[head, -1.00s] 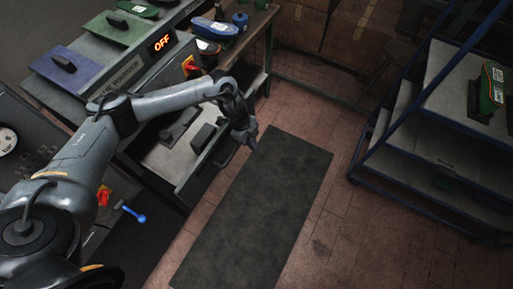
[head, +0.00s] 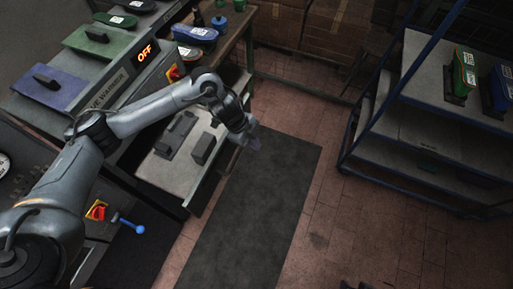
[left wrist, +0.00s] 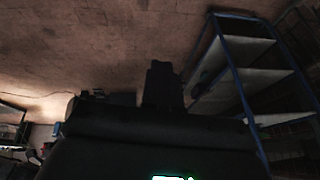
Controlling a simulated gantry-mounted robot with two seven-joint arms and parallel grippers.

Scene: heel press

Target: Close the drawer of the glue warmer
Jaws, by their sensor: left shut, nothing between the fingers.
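The glue warmer (head: 109,88) stands at the left in the head view, with a lit OFF display (head: 146,52). Its drawer (head: 160,172) is pulled out over the floor; dark blocks (head: 203,148) lie in its pale tray. My left arm reaches across above the drawer. My left gripper (head: 254,143) is shut and empty, out past the drawer's front side, over the dark mat; I cannot tell its exact gap to the drawer front. In the left wrist view the dark fingers (left wrist: 162,84) show against the floor. My right gripper is not in view.
Shoe-shaped pieces (head: 195,34) stand on the warmer and the bench. A blue-framed shelf rack (head: 400,95) stands at the right. The dark mat (head: 250,210) and brick floor between are clear. Small dark shapes at the bottom edge are unclear.

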